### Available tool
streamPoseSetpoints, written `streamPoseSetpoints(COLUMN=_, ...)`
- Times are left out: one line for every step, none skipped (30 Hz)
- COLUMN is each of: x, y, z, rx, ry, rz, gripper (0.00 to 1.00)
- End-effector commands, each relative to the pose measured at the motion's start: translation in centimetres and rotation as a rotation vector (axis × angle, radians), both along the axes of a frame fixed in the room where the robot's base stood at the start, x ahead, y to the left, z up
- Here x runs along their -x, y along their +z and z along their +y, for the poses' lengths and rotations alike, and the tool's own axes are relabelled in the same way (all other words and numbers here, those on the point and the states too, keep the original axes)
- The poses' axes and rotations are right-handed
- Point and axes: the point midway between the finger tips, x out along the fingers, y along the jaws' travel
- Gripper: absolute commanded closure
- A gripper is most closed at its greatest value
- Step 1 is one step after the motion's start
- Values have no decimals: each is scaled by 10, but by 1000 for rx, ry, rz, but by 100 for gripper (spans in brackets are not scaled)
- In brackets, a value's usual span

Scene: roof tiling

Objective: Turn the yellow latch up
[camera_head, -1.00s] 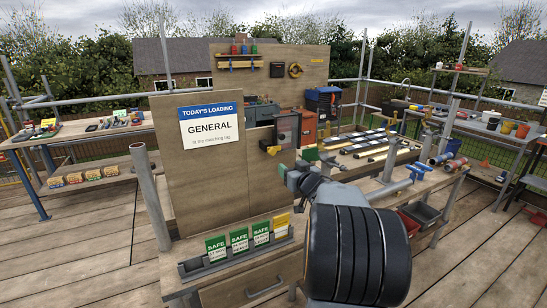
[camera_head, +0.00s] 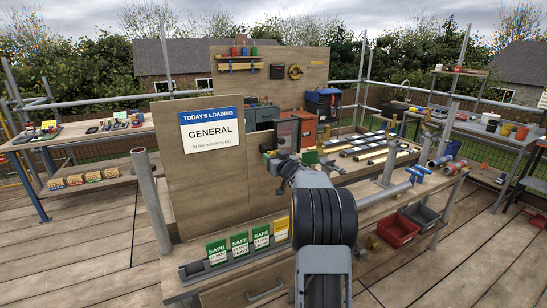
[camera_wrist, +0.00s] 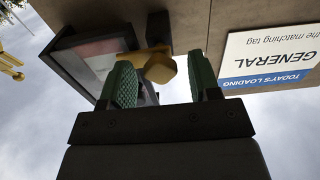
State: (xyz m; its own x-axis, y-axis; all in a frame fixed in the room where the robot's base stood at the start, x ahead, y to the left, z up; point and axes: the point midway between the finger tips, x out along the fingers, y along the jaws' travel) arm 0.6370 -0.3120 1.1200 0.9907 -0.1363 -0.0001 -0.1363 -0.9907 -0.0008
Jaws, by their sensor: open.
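The yellow latch (camera_wrist: 158,66) sits on the board beside a dark-framed box (camera_wrist: 75,62). In the upside-down wrist view, my gripper (camera_wrist: 162,82) has its two green fingers apart, one on each side of the latch's knob. I cannot tell whether either finger touches it. In the head view, the dark box (camera_head: 287,131) stands at the right edge of the board, and my gripper (camera_head: 290,160) is just below it. My arm hides most of the latch there.
The wooden board (camera_head: 210,190) carries a "GENERAL" loading sign (camera_head: 211,130). Several green SAFE tags (camera_head: 239,244) and a yellow tag (camera_head: 281,229) stand in a rack below. A scaffold pole (camera_head: 150,200) rises at left. Benches with tools stand behind and right.

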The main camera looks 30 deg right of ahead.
Motion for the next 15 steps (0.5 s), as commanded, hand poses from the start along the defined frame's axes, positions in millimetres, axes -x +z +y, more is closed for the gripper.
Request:
streamPoseSetpoints(x=-2, y=1, z=0, rx=0, ry=0, rz=-1, gripper=44)
streamPoseSetpoints(x=-3, y=1, z=0, rx=0, ry=0, rz=-1, gripper=44)
streamPoseSetpoints(x=-4, y=0, z=0, rx=0, ry=0, rz=-1, gripper=44)
streamPoseSetpoints(x=-4, y=0, z=0, rx=0, ry=0, rz=-1, gripper=44)
streamPoseSetpoints(x=-4, y=0, z=0, rx=0, ry=0, rz=0, gripper=44)
streamPoseSetpoints(x=-4, y=0, z=0, rx=0, ry=0, rz=0, gripper=44)
streamPoseSetpoints(x=-4, y=0, z=0, rx=0, ry=0, rz=0, gripper=44)
streamPoseSetpoints(x=-4, y=0, z=0, rx=0, ry=0, rz=0, gripper=44)
streamPoseSetpoints(x=-4, y=0, z=0, rx=0, ry=0, rz=0, gripper=44)
streamPoseSetpoints(x=-4, y=0, z=0, rx=0, ry=0, rz=0, gripper=44)
streamPoseSetpoints(x=-4, y=0, z=0, rx=0, ry=0, rz=0, gripper=44)
streamPoseSetpoints(x=-4, y=0, z=0, rx=0, ry=0, rz=0, gripper=46)
streamPoseSetpoints(x=-4, y=0, z=0, rx=0, ry=0, rz=0, gripper=49)
streamPoseSetpoints(x=-4, y=0, z=0, rx=0, ry=0, rz=0, gripper=52)
streamPoseSetpoints(x=-4, y=0, z=0, rx=1, ry=0, rz=0, gripper=56)
